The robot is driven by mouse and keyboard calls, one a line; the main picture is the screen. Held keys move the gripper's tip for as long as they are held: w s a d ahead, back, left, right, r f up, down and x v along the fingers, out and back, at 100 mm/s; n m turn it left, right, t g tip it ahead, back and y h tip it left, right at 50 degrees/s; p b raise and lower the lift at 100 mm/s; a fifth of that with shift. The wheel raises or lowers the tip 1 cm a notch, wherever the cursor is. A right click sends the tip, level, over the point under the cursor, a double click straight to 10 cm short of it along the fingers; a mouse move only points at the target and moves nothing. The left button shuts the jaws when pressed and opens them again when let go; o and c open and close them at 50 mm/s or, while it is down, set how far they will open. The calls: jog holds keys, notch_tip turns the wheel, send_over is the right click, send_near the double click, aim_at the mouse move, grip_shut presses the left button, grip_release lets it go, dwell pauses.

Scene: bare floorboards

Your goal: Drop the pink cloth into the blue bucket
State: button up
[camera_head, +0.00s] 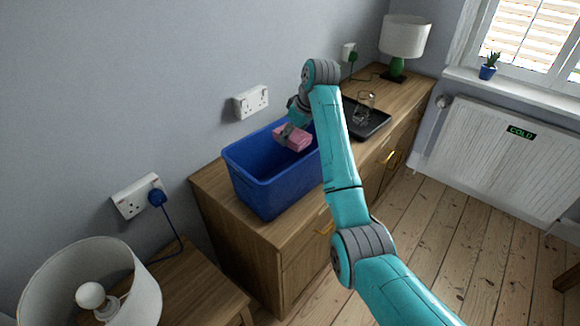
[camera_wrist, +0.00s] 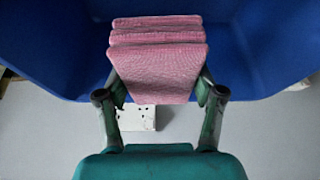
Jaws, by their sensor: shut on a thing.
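The pink cloth (camera_head: 293,137) is a folded bundle. It also shows in the wrist view (camera_wrist: 160,70), held between the two fingers. My gripper (camera_head: 288,136) is shut on the cloth, with its fingers (camera_wrist: 160,98) on either side of it. The blue bucket (camera_head: 270,194) is a rectangular open tub on the wooden sideboard. In the head view the cloth and gripper appear over the bucket's opening, near its rim. The bucket's blue inside (camera_wrist: 50,40) fills the upper part of the wrist view behind the cloth. My arm covers the bucket's right end in the head view.
The sideboard (camera_head: 215,195) stands against the grey wall. Right of the bucket are a dark tray (camera_head: 372,124) with a clear glass (camera_head: 364,105) and a green lamp (camera_head: 404,42). A wall socket (camera_head: 251,101) is behind the bucket. Another lamp (camera_head: 140,285) stands at lower left.

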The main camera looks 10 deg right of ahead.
jog(key=o, duration=1.2)
jog(key=shift+c, duration=0.2)
jog(key=shift+v, duration=3.8)
jog(key=shift+s+f, duration=0.1)
jog(key=shift+s, duration=0.05)
